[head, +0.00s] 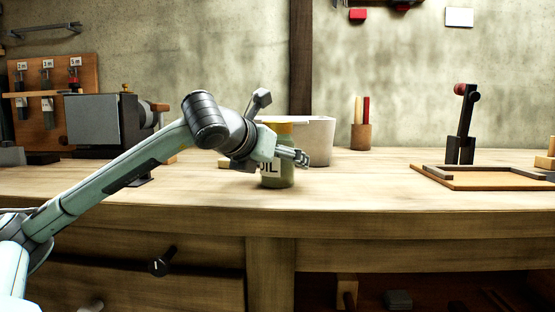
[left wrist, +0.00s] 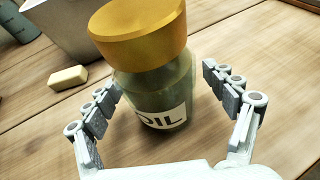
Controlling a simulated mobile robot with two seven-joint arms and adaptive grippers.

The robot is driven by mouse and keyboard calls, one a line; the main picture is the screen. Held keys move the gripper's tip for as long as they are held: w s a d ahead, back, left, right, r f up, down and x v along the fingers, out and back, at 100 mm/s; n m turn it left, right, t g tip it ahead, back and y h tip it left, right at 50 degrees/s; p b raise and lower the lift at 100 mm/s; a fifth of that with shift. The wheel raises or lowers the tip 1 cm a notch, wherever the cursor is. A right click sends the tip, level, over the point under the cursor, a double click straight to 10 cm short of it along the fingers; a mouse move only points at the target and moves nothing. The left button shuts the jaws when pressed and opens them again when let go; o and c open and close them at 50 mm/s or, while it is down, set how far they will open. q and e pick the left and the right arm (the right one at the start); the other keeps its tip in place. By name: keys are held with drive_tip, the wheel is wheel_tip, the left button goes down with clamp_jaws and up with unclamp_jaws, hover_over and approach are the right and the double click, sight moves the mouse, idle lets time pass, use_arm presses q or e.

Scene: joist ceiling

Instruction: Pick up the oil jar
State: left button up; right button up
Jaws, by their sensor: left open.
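The oil jar (head: 278,182) stands upright on the wooden workbench, with an "OIL" label and a wide yellow-orange lid. In the head view my left gripper (head: 293,156) is at the jar and covers part of it. In the left wrist view the jar (left wrist: 155,95) stands between the spread fingers of my left gripper (left wrist: 160,86), one finger on each side. The gripper is open, and gaps show between the fingers and the glass. The lid is above the fingertips. My right gripper is in neither view.
A pale bin (head: 321,142) stands just behind the jar. A small cream block (left wrist: 68,78) lies near it. A wooden cup (head: 361,138) stands farther back, and a framed tray (head: 480,180) lies at right. The bench (head: 360,190) right of the jar is clear.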

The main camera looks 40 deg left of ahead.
use_arm(q)
drive_tip(key=shift+c, duration=0.5)
drive_tip(key=shift+r, duration=0.1)
drive_tip(key=c, duration=1.6)
drive_tip(key=shift+o, duration=0.2)
drive_tip(key=shift+r, duration=0.1)
drive_tip(key=shift+r, duration=0.55)
wheel_tip(320, 180, up, 2)
drive_tip(key=shift+r+p, duration=0.2)
drive_tip(key=shift+p, duration=0.15)
drive_tip(key=shift+a+r, duration=0.1)
drive_tip(key=shift+r, duration=0.2)
drive_tip(key=s+a+r+b, duration=0.2)
drive_tip(key=s+a+r, duration=0.4)
drive_tip(key=s+a, duration=0.1)
drive_tip(key=shift+s+a+r, duration=0.3)
drive_tip(key=shift+s, duration=0.6)
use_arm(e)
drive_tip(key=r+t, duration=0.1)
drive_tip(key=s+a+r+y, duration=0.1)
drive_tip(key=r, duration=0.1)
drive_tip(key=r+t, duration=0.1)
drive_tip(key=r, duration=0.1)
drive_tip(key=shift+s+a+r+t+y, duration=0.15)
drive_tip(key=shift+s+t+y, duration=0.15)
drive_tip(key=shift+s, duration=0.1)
